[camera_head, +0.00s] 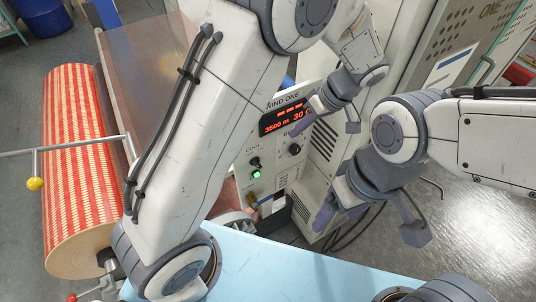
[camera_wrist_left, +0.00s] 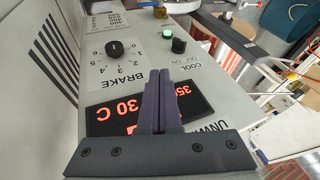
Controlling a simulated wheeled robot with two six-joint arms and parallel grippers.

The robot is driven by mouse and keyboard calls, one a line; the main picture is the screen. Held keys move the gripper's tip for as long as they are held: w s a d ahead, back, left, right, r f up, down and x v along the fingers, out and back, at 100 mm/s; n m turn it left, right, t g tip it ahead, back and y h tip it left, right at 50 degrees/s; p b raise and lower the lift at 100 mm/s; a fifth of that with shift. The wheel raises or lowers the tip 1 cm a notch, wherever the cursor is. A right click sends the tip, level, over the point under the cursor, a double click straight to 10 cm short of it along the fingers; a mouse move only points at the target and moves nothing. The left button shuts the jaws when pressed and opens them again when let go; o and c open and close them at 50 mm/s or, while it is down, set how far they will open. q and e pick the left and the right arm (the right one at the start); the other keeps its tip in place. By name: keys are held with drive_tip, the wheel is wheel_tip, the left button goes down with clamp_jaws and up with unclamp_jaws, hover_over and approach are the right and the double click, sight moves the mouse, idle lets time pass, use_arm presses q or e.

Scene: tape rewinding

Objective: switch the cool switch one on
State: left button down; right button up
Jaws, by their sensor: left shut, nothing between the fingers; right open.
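The control panel of the machine has a black COOL switch knob (camera_head: 254,162) with a lit green light (camera_head: 256,174) beside it. The knob (camera_wrist_left: 179,45) and green light (camera_wrist_left: 167,33) also show in the left wrist view, near the printed COOL, ON and OFF. I cannot tell which way the knob points. My left gripper (camera_head: 299,129) is shut and empty in front of the red display, apart from the knob. Its closed fingers (camera_wrist_left: 164,84) partly cover the display. My right gripper (camera_head: 328,215) is open and empty, right of the panel and lower down.
A black BRAKE dial (camera_head: 294,149) sits right of the COOL knob; it also shows in the left wrist view (camera_wrist_left: 114,48). The red display (camera_head: 284,121) is above them. A light blue surface (camera_head: 270,270) lies in front.

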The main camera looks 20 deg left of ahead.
sight(257, 163)
use_arm(q)
drive_tip(key=p+x, duration=0.3)
drive_tip(key=x, duration=0.7)
drive_tip(key=shift+s+a, duration=0.1)
drive_tip(key=shift+s, duration=0.1)
drive_tip(key=shift+s+a+f+p, duration=0.45)
drive_tip(key=shift+s+a+f, duration=0.1)
drive_tip(key=shift+s+a, duration=0.2)
drive_tip(key=shift+s+a+f, duration=0.35)
drive_tip(key=shift+s+f, duration=0.1)
drive_tip(key=shift+s, duration=0.05)
drive_tip(key=shift+f, duration=0.1)
